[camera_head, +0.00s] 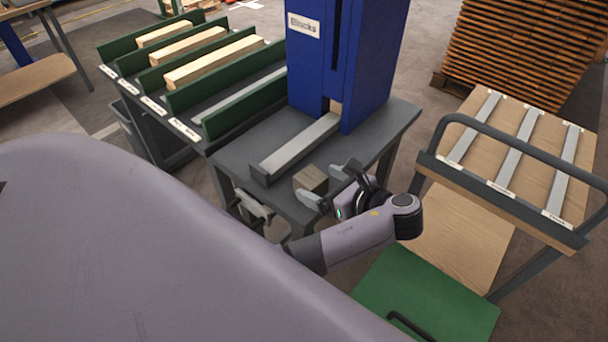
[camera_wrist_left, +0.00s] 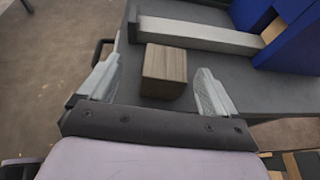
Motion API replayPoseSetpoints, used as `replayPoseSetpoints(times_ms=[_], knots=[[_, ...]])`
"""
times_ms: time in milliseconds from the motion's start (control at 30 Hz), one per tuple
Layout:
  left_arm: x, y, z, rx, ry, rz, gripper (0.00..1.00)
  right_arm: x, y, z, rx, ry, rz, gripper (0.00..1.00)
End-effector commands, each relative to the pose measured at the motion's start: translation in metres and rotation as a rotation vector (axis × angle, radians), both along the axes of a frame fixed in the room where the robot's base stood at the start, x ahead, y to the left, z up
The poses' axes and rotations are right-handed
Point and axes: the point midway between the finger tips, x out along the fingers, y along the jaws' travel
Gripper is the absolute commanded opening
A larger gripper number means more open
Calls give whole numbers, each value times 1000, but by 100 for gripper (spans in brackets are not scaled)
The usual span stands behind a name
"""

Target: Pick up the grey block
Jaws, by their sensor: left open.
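The grey block (camera_head: 309,180), a small brownish-grey wooden cuboid, rests on the dark grey table (camera_head: 240,158) near the lower end of a pale chute (camera_head: 300,146). My left gripper (camera_head: 326,187) is open beside the block. In the left wrist view the block (camera_wrist_left: 164,71) appears between the two pale fingers of the left gripper (camera_wrist_left: 158,85), with a visible gap on each side. The block's far side is hidden. I cannot make out a right gripper.
A blue tower labelled Blocks (camera_head: 340,60) stands behind the chute. Green-walled lanes (camera_head: 235,112) with wooden bars are at the left. A rack with a dark rail (camera_head: 500,197) is at the right. A pale grey fitting (camera_head: 255,207) shows near the table's front edge.

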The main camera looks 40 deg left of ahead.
Motion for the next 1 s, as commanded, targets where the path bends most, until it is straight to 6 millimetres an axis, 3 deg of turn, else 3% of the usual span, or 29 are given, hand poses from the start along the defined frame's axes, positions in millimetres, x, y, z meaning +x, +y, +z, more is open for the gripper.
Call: replayPoseSetpoints(times_ms=[600, 867, 900, 1000], knots=[[19, 58, -30, 5, 3, 3, 92, 0, -1, 2, -3, 0, 1, 0], [20, 61, -32, 2, 1, 1, 92, 0, -1, 2, -4, 0, 0, 0], [20, 61, -32, 2, 1, 1, 88, 0, -1, 2, -4, 0, 0, 0], [20, 61, -32, 2, 1, 1, 56, 0, -1, 2, -4, 0, 0, 0]])
